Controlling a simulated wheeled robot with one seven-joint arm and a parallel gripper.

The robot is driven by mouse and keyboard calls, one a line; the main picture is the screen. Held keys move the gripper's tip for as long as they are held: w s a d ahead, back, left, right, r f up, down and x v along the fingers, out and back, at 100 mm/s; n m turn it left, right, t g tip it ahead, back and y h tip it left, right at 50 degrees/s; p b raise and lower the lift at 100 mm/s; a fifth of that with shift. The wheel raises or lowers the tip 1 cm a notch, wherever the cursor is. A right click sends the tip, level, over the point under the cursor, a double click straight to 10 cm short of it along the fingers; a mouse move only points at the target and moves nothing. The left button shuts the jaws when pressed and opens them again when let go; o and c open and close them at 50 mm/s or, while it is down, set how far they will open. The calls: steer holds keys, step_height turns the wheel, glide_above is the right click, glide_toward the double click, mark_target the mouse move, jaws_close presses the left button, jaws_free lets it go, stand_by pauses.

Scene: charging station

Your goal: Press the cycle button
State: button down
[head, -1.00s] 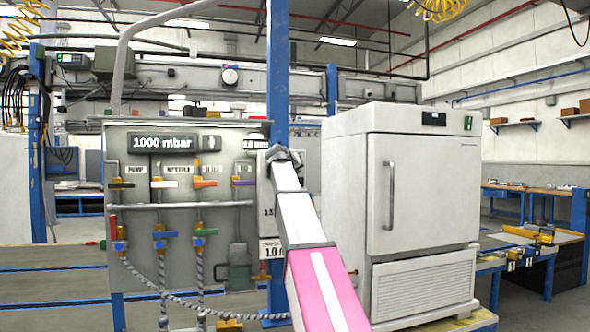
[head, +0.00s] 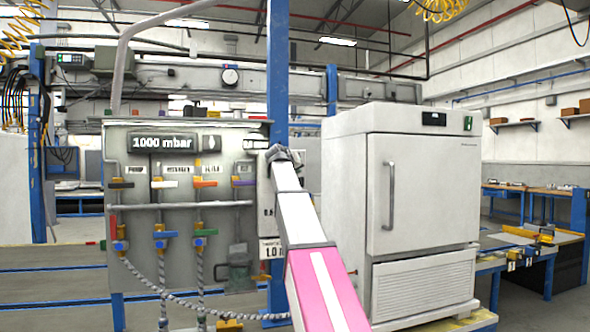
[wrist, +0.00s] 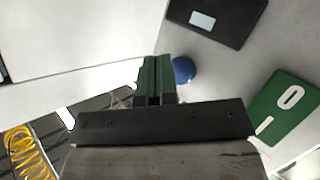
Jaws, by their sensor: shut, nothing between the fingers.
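In the wrist view a round blue button (wrist: 184,70) stands on a pale grey panel (wrist: 225,85). It is the only button I make out; no label reading "cycle" is legible. My gripper (wrist: 157,62) has dark green fingers, closed together and empty. The fingertips are just left of the button; I cannot tell if they touch it. A black display (wrist: 216,20) with a small light screen is above the button in that picture. A green plate (wrist: 286,108) marked 0 and 1 is to the right. In the head view the fingers and button cannot be made out.
A white cabinet (head: 430,190) with a door handle stands right of my arm. A grey valve panel (head: 180,235) with a "1000 mbar" readout, levers and hoses is left. A blue post (head: 278,70) rises behind my arm. A workbench (head: 530,245) is at far right.

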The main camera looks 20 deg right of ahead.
steer(key=shift+w, duration=0.15)
stand_by(0.7)
steer(key=shift+w, duration=0.3)
steer(key=shift+w, duration=0.5)
stand_by(0.8)
steer(key=shift+s, duration=0.9)
steer(key=shift+s, duration=0.1)
steer(key=s, duration=0.4)
steer(key=shift+s, duration=0.4)
stand_by(0.7)
